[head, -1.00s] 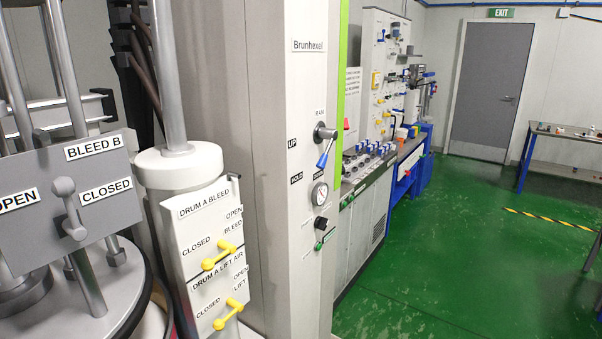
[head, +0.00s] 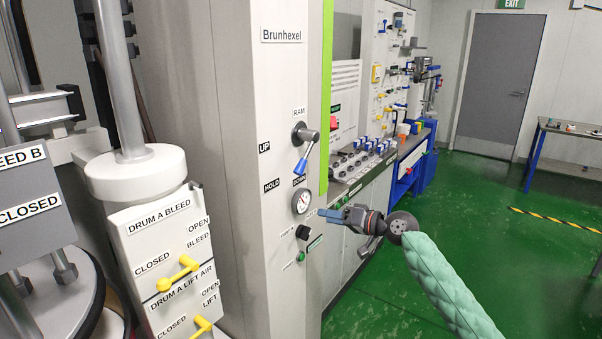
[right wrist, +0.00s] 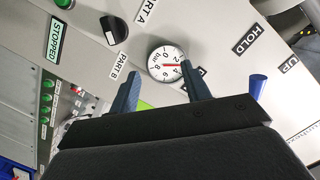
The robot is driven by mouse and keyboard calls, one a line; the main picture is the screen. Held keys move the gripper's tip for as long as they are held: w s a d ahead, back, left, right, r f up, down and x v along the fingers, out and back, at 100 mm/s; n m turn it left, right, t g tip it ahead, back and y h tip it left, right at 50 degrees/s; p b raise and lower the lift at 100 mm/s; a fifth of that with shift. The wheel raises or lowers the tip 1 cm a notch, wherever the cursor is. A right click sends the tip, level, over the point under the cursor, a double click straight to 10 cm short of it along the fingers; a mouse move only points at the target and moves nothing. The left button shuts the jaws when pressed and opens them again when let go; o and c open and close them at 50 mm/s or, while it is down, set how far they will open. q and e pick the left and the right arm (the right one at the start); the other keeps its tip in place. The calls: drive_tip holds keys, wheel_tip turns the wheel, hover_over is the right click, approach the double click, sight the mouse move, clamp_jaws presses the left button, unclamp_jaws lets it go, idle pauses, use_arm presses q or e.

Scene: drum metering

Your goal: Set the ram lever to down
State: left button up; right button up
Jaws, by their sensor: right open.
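The ram lever (head: 301,160) has a grey hub and blue handle on the front panel of the Brunhexel cabinet, under the RAM label. Its handle slants downward, with UP and HOLD labels to its left and a DOWN label just below; which mark it is set to I cannot tell. In the right wrist view the blue handle (right wrist: 258,88) shows at the right, partly hidden behind the gripper body. My right gripper (head: 330,214) is open and empty, below and right of the lever, apart from it. In the wrist view its fingers (right wrist: 160,76) flank the gauge. My left gripper is not in view.
A round gauge (head: 302,202) and a black knob (head: 303,232) sit below the lever. Yellow drum A valves (head: 178,273) stand at the left. A workbench (head: 410,150) runs behind my right arm. The green floor (head: 480,220) at the right is open.

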sight(306, 166)
drive_tip(key=s+a+r+y, duration=0.1)
drive_tip(key=r, duration=0.4)
drive_tip(key=s+a+r+n+g, duration=0.1)
drive_tip(key=r, duration=0.4)
drive_tip(key=s+a+r+n+g+y+p, duration=0.1)
drive_tip(key=r, duration=0.5)
drive_tip(key=shift+y, duration=0.3)
drive_tip(key=p+x, duration=0.2)
drive_tip(key=x, duration=0.2)
drive_tip(key=shift+w+a+f, duration=0.1)
drive_tip(key=shift+a+f, duration=0.05)
drive_tip(key=shift+a, duration=0.1)
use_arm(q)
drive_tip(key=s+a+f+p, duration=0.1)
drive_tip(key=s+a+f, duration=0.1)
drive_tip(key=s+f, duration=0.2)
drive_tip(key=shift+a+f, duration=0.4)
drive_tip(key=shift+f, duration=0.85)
use_arm(e)
drive_tip(key=shift+x, duration=0.85)
drive_tip(key=shift+f, duration=0.15)
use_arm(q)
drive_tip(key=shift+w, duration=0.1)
use_arm(e)
clamp_jaws()
